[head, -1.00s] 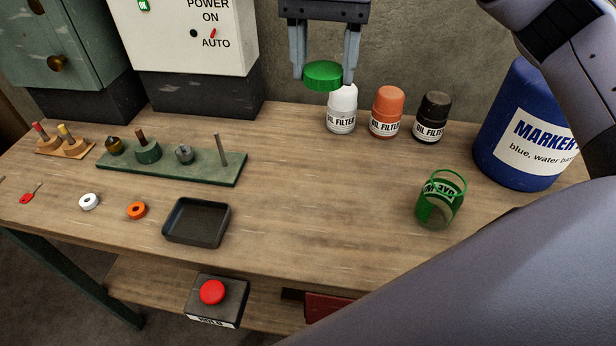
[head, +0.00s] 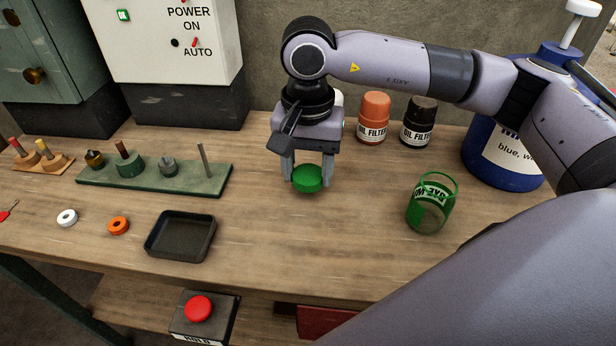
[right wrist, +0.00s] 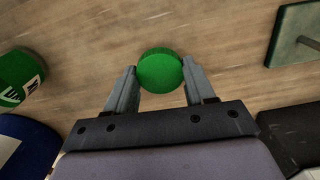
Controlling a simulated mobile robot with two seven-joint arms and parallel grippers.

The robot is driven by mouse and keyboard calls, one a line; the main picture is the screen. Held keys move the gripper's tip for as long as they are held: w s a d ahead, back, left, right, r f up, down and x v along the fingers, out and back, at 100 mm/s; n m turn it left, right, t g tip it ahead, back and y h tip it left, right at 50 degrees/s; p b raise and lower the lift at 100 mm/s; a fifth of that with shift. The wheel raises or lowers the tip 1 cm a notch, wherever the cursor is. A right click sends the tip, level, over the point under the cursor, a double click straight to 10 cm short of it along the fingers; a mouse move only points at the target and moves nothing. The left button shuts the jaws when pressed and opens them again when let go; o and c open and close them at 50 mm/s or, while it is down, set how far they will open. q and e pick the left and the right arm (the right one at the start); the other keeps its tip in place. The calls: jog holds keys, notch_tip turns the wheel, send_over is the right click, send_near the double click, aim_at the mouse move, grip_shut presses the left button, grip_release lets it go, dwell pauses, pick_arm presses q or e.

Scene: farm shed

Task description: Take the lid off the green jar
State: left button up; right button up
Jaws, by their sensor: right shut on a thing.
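The green jar (head: 432,205) stands upright and open on the right part of the bench, see-through green with a label. At the left edge of the right wrist view the jar (right wrist: 18,82) shows in part. My right gripper (head: 309,180) is shut on the green lid (head: 307,179), near the middle of the bench, apart from the jar and to its left. In the right wrist view the lid (right wrist: 160,70) sits between the two fingertips. I cannot tell whether the lid touches the bench top. My left gripper is not in view.
Oil filter bottles, orange (head: 374,118) and black (head: 418,122), stand behind; a white one is mostly hidden by my arm. A blue drum (head: 500,155) is at the right. A black tray (head: 181,236) and a green peg board (head: 150,181) lie left. The bench front middle is clear.

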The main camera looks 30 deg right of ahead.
aim_at(308, 175)
jog(key=shift+f, duration=1.25)
jog(key=shift+f, duration=0.15)
jog(key=o, duration=1.2)
jog(key=shift+c, duration=0.2)
notch_tip(308, 175, up, 12)
jog(key=shift+r, duration=0.2)
